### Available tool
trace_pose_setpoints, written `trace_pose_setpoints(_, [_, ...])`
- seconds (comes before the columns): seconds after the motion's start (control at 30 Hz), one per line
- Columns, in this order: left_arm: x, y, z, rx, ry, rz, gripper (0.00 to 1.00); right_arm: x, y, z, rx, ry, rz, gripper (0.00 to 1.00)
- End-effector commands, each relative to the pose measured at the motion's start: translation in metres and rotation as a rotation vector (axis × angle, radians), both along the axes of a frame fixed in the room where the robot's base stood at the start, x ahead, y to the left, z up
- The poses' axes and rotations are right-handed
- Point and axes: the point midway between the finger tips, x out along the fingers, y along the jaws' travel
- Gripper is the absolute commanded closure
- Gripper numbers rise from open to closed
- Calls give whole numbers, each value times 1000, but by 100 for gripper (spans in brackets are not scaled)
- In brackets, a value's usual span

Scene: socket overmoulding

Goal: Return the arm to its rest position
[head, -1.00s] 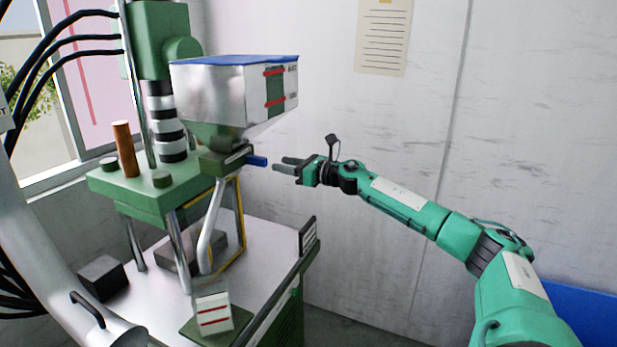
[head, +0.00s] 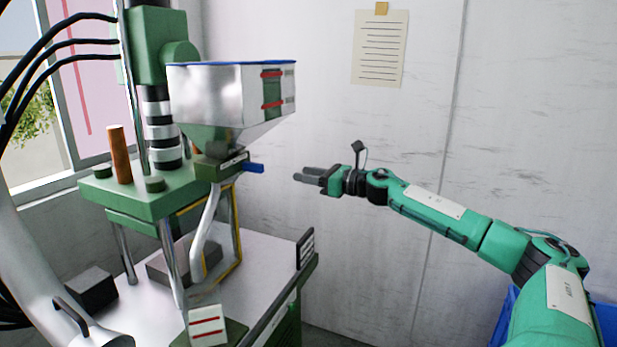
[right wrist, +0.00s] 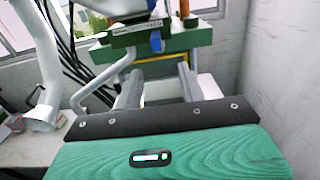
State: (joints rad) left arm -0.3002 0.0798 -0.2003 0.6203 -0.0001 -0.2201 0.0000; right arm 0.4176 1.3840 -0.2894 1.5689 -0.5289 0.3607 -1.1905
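My right arm is green and reaches in from the right of the head view. Its right gripper (head: 299,175) has two grey fingers with a gap between them, and nothing is held. It hovers in the air to the right of the blue tab (head: 254,168) under the metal hopper (head: 225,95), clear of it. In the right wrist view the two fingers of the gripper (right wrist: 160,85) stand apart, with the machine beyond them. My left gripper does not show.
The green moulding machine (head: 150,195) with its columns stands at the left on a metal bench (head: 250,265). A small dark-framed panel (head: 305,249) stands at the bench's right edge. A blue bin (head: 508,312) is at lower right. Open space lies before the wall.

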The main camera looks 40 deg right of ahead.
Motion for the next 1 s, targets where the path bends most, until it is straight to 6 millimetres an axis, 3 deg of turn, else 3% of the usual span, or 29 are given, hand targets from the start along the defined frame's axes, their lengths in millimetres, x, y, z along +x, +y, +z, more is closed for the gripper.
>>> trace_pose_setpoints(0.33, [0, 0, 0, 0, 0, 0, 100, 0, 0, -1, 3, 1, -1, 60])
trace_pose_setpoints(0.47, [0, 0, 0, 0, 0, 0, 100, 7, -6, -23, 75, 28, -21, 60])
trace_pose_setpoints(0.57, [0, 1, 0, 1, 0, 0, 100, 17, -18, -70, 231, 89, -71, 60])
trace_pose_setpoints(0.73, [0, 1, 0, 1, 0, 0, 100, 27, -40, -195, 608, 239, -215, 60])
trace_pose_setpoints(0.87, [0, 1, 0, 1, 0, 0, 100, 17, -47, -294, 870, 344, -339, 60])
trace_pose_setpoints(1.0, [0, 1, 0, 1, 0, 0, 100, -8, -44, -399, 1126, 446, -482, 60])
